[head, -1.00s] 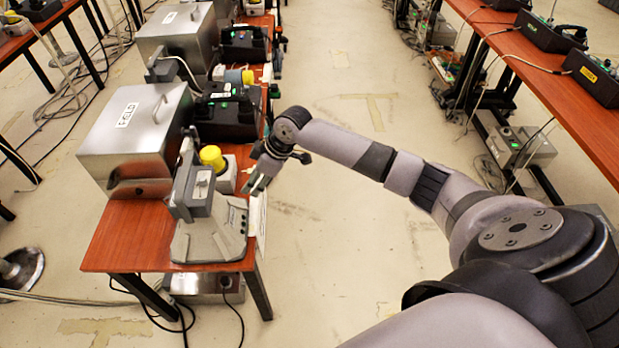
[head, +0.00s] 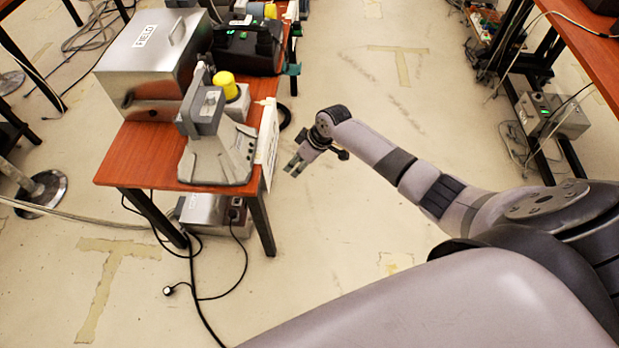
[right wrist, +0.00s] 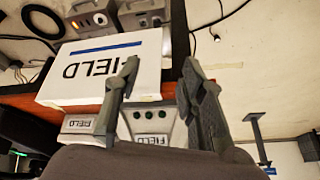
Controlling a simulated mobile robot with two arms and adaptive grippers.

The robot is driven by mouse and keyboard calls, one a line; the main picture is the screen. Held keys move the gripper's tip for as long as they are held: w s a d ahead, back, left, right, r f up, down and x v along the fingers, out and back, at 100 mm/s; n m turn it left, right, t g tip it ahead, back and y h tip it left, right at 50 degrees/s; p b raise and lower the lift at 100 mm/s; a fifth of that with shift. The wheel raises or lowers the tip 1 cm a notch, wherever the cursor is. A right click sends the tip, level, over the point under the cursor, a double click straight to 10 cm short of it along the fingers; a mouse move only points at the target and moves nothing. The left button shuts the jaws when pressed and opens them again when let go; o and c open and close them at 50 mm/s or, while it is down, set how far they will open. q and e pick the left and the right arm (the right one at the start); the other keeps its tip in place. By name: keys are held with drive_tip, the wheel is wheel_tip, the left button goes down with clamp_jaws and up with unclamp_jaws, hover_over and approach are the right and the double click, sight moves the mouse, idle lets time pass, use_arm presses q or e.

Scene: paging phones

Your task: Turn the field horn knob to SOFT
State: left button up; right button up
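The FIELD station is a red-brown table (head: 140,165) at left in the head view, bearing a metal case (head: 150,60) labelled FIELD and a grey phone (head: 222,150). Below the table are a silver box (head: 203,210) and a darker box (head: 236,212). I cannot tell which fitting is the horn knob. My right gripper (head: 295,167) is open and empty, right of the table edge; its fingers (right wrist: 160,70) are apart.
A white FIELD sign (right wrist: 85,72) hangs at the table edge, close to the fingers. A yellow-topped part (head: 225,86) and a black device (head: 247,50) stand behind the phone. Cables (head: 240,270) lie on the floor. The aisle right of the table is clear.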

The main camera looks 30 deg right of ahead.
drive_tip(key=shift+m, duration=0.3)
drive_tip(key=s+f, duration=0.2)
drive_tip(key=f, duration=0.1)
drive_tip(key=shift+s+d+f+b, duration=0.1)
drive_tip(key=shift+s+d+b, duration=0.2)
drive_tip(key=shift+d, duration=0.1)
drive_tip(key=s+d+f+m+g+h, duration=0.1)
drive_tip(key=s+d+f+m+h, duration=0.15)
drive_tip(key=s+f, duration=1.6)
drive_tip(key=s+a+f, duration=0.1)
drive_tip(key=s+f, duration=0.3)
drive_tip(key=s, duration=0.5)
drive_tip(key=s+a+f+m+g, duration=0.1)
drive_tip(key=s+f, duration=0.3)
drive_tip(key=s, duration=0.6)
drive_tip(key=s+a+f, duration=0.2)
drive_tip(key=s+f, duration=0.2)
drive_tip(key=s, duration=0.6)
drive_tip(key=shift+s+g+h, duration=0.15)
drive_tip(key=shift+g+h, duration=0.15)
drive_tip(key=shift+h, duration=0.15)
drive_tip(key=shift+f, duration=0.1)
drive_tip(key=shift+c, duration=0.4)
